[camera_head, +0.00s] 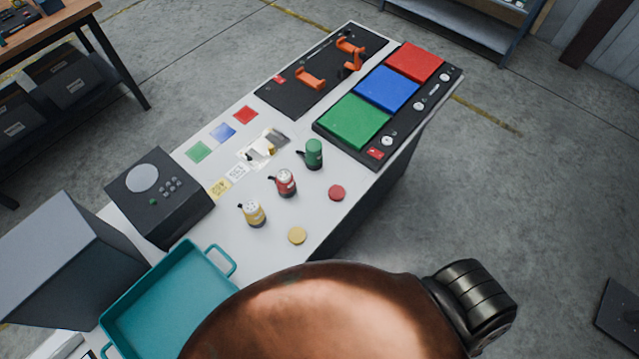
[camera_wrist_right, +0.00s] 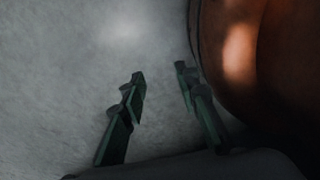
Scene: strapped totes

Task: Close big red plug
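Several red things could be the big red plug, and I cannot tell which it is. A large red square block (camera_head: 415,62) sits at the far end of a black panel, beside a blue block (camera_head: 387,89) and a green block (camera_head: 355,122). A small red container (camera_head: 286,183) stands upright on the white table, with a round red disc (camera_head: 337,193) lying flat to its right. My right gripper (camera_wrist_right: 160,75) is open in the right wrist view, with nothing between its fingers and grey floor behind. My left gripper is not in view.
Yellow (camera_head: 254,214) and green (camera_head: 314,153) containers stand near the red one. A yellow disc (camera_head: 297,235), black panel with orange handles (camera_head: 283,93), dark control box (camera_head: 180,211) and teal tray (camera_head: 229,262) share the table (camera_head: 260,257). Floor right of the table is mostly clear.

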